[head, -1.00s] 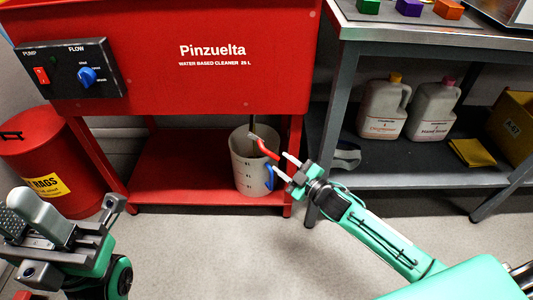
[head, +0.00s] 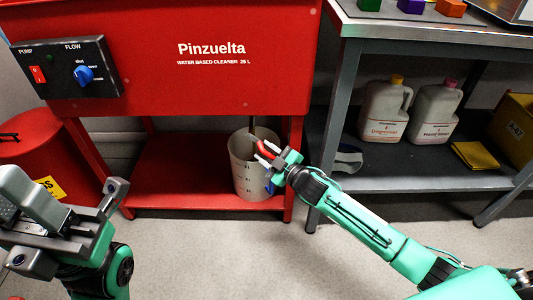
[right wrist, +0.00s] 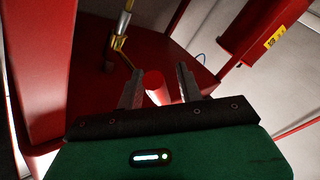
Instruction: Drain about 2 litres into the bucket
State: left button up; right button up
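The whitish bucket (head: 246,180), with marks on its side, stands upright on the red lower shelf under the red cleaner tank (head: 200,85). A drain pipe (head: 252,125) comes down above it; a brass valve (right wrist: 119,43) shows in the right wrist view. The red lever (head: 265,148) is at the bucket's rim in the head view. My right gripper (head: 266,154) is at the lever; in the right wrist view its fingers (right wrist: 160,86) stand apart on both sides of the red lever end (right wrist: 155,80). My left gripper (head: 75,195) is open and empty at lower left. The bucket's inside is hidden.
A panel (head: 68,68) with a red pump switch (head: 38,75) and blue flow knob (head: 83,75) is on the tank. A red rag bin (head: 45,150) stands left. A grey bench (head: 430,35) with jugs (head: 383,110) below stands right. The floor in front is clear.

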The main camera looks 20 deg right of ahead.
grip_shut()
